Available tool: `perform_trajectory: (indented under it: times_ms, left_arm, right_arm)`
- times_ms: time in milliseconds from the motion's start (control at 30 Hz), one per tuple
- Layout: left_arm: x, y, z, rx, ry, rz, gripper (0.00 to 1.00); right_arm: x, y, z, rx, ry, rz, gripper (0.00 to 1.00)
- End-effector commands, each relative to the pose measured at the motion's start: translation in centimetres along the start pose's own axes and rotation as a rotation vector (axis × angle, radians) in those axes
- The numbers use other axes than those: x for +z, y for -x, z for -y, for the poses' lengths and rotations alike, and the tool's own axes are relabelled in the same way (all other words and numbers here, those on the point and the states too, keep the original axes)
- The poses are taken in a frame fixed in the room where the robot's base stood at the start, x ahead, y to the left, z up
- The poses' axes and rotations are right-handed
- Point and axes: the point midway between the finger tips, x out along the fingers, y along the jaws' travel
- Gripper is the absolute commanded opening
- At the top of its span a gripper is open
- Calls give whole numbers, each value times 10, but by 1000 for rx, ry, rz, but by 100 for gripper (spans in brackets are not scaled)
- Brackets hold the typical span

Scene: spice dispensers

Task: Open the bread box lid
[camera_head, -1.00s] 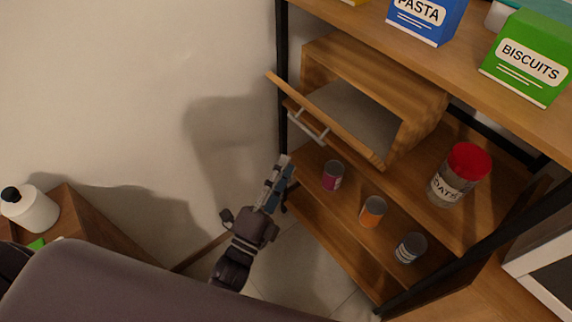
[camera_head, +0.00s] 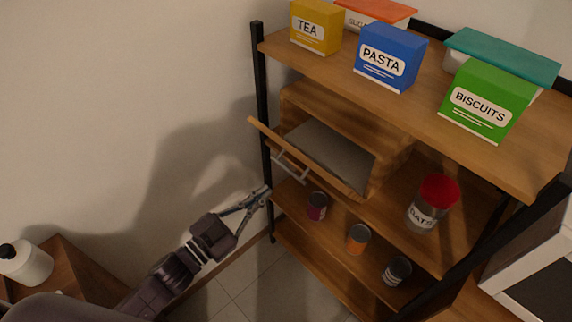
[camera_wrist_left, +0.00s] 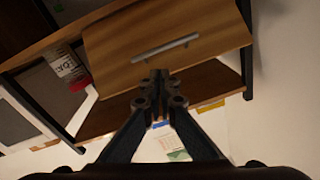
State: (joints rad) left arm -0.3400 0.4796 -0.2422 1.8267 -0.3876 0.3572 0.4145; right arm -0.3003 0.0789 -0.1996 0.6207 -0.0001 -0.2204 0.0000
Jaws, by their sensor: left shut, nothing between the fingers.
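The wooden bread box (camera_head: 395,155) stands on the shelf below the top board. Its front lid (camera_head: 325,178) is tilted outward, leaving a gap at the top through which a grey inside shows. A metal bar handle (camera_head: 290,168) is on the lid's outer face. In the left wrist view the lid (camera_wrist_left: 205,25) and its handle (camera_wrist_left: 166,47) are straight ahead. My left gripper (camera_head: 264,192) is shut and empty, just below and left of the handle and apart from it. Its fingertips (camera_wrist_left: 159,76) point toward the lid below the handle. My right gripper is not in view.
Tea, pasta and biscuits boxes stand on the top board (camera_head: 440,110). An oats jar (camera_head: 424,218) is right of the bread box. Small cans (camera_head: 357,238) stand on the shelf below. A black post (camera_head: 261,90) is close to my left gripper.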

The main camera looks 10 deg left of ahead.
Motion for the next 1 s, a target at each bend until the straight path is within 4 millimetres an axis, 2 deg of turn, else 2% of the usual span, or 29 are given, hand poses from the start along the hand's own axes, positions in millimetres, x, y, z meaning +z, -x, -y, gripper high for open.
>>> perform_trajectory:
  times_ms: [33, 200, 467, 1000]
  left_arm:
    - [-5, 1, 5, 21, 60, 15, 0]
    - [-7, 5, 10, 57, 240, 57, 0]
    - [-7, -1, 13, 66, 316, 73, 0]
    - [-2, -81, 7, 64, 315, 72, 0]
  right_arm:
    - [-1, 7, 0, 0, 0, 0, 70]
    - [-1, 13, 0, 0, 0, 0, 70]
    - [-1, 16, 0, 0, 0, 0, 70]
    - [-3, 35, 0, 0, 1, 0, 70]
